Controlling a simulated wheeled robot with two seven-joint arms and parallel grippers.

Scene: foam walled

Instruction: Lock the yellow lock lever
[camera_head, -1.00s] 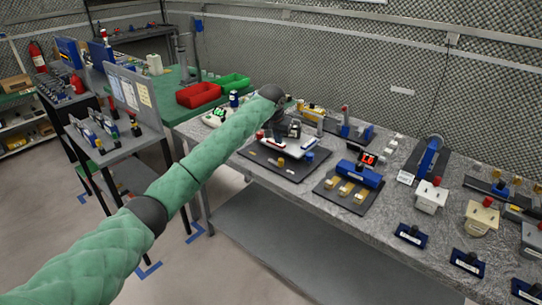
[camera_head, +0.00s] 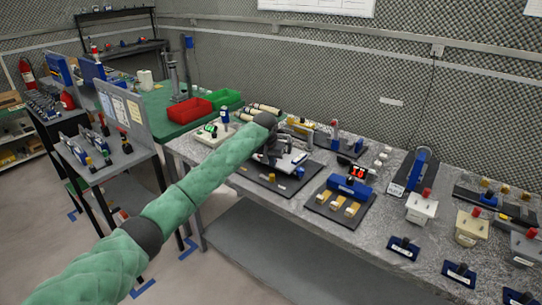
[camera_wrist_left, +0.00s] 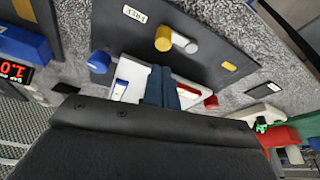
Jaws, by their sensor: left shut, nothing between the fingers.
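A dark board (camera_head: 250,172) lies on the grey speckled table. In the left wrist view the same board (camera_wrist_left: 225,45) carries a yellow cylindrical knob (camera_wrist_left: 163,39) with a pale end beside it, which looks like the lock lever. A blue knob (camera_wrist_left: 99,61), a red knob (camera_wrist_left: 210,101) and a white part (camera_wrist_left: 128,78) are nearby. My left gripper (camera_head: 277,152) is over the board in the head view. In the left wrist view its fingers (camera_wrist_left: 161,85) are shut and empty, in front of the white part and apart from the yellow knob. My right gripper is not in view.
To the right stand a blue fixture with yellow blocks (camera_head: 348,187), a red digit display (camera_head: 357,172) and a blue-handled device (camera_head: 419,170). Red (camera_head: 190,111) and green (camera_head: 223,99) bins lie behind left. A mesh wall bounds the back.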

